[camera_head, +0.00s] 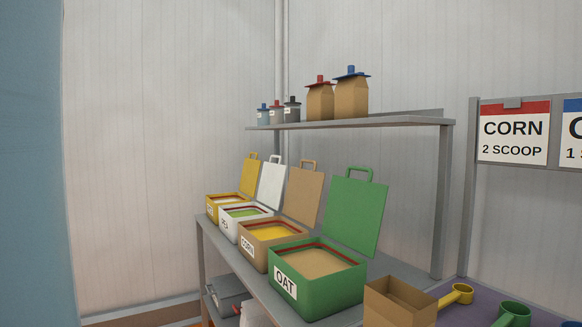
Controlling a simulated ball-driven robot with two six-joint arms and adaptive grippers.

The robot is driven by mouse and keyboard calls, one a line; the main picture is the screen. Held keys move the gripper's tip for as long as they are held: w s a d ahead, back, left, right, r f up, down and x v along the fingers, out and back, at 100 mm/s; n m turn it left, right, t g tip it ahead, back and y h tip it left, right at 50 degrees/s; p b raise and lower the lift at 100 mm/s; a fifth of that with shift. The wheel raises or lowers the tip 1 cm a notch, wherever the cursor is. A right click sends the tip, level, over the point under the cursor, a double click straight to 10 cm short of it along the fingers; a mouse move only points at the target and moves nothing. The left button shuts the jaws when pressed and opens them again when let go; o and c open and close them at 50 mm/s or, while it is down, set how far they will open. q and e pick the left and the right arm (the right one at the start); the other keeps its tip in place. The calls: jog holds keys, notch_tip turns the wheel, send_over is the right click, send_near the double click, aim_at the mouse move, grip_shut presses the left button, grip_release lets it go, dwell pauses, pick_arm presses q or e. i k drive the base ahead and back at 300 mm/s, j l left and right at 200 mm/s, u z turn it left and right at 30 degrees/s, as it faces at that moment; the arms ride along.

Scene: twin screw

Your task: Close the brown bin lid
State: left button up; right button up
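The brown bin (268,243) stands on the shelf table between the white bin and the green bin. It is labelled CORN and holds yellow contents. Its brown lid (303,192) stands open, tilted up at the back, with a handle on its top edge. Neither of my grippers is in view.
The green OAT bin (318,291), white bin (232,229) and yellow bin (213,212) have open lids too. The table (228,272) holds the row. An open cardboard box (400,304), yellow scoop (456,294) and green scoop (513,315) are at lower right. An upper shelf (380,123) holds bags and bottles.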

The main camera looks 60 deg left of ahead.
aim_at(304, 188)
jog(key=u, duration=1.8)
jog(key=i+j, duration=0.15)
